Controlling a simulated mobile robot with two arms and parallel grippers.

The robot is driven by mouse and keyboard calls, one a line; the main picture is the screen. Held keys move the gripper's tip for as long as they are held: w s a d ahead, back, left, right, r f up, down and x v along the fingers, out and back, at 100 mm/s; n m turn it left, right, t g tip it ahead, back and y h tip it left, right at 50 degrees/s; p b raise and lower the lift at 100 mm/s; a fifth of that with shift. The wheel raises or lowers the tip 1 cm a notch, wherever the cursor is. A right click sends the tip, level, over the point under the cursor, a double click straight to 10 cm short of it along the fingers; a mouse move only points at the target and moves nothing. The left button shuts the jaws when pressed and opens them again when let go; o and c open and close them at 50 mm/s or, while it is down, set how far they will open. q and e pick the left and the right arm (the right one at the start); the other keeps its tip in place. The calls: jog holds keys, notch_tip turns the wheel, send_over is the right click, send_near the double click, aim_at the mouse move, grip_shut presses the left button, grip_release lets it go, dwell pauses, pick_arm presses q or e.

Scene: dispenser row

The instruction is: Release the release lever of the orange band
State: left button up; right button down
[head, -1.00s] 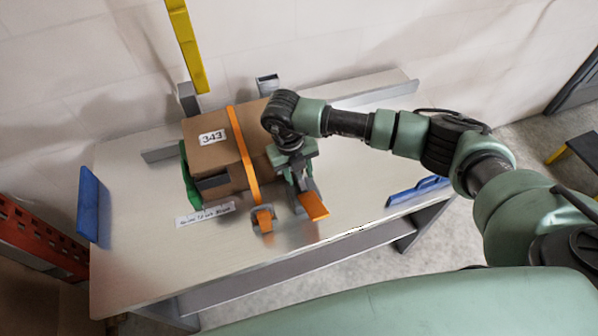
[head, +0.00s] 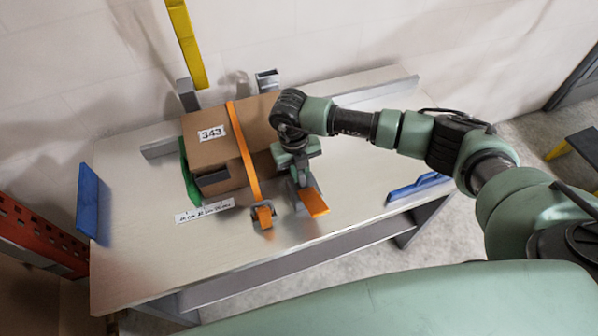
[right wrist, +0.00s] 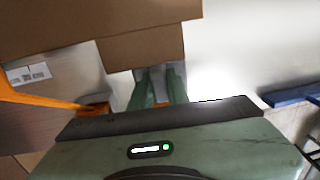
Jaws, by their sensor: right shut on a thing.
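A cardboard box (head: 212,152) labelled 343 lies on the table with an orange band (head: 241,148) around it. The band runs down to a small grey buckle with an orange tab (head: 263,216) at the box's front; it also shows in the right wrist view (right wrist: 94,109). Just right of it, a grey lever part with an orange paddle (head: 313,202) sticks out toward the table's front edge. My right gripper (head: 298,179) is low at the box's front right, shut at this lever part. In the right wrist view its green fingers (right wrist: 159,90) partly hide what they hold. My left gripper is not in view.
The table (head: 150,250) is bare at the front left and right. A blue rail (head: 418,187) sits at the right edge and a blue plate (head: 88,200) at the left. A yellow post (head: 187,45) and grey uprights stand behind the box. A paper label (head: 205,210) lies in front.

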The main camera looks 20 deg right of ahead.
jog(key=y+b, duration=0.1)
jog(key=d+y+b, duration=0.1)
jog(key=y+b, duration=0.1)
jog(key=shift+d+f, duration=0.2)
jog(key=shift+f, duration=0.05)
jog(key=shift+d+r+y+b, duration=0.1)
jog(key=shift+d+y+b, duration=0.2)
jog(key=shift+y+b, duration=0.9)
jog(key=c, duration=1.4)
grip_release()
jog(key=shift+o, duration=0.2)
jog(key=shift+w+d+r, duration=0.1)
jog(key=shift+d+r, duration=0.1)
jog(key=shift+r, duration=0.35)
jog(key=b+v, duration=0.2)
jog(key=v, duration=0.4)
jog(key=shift+r, duration=0.35)
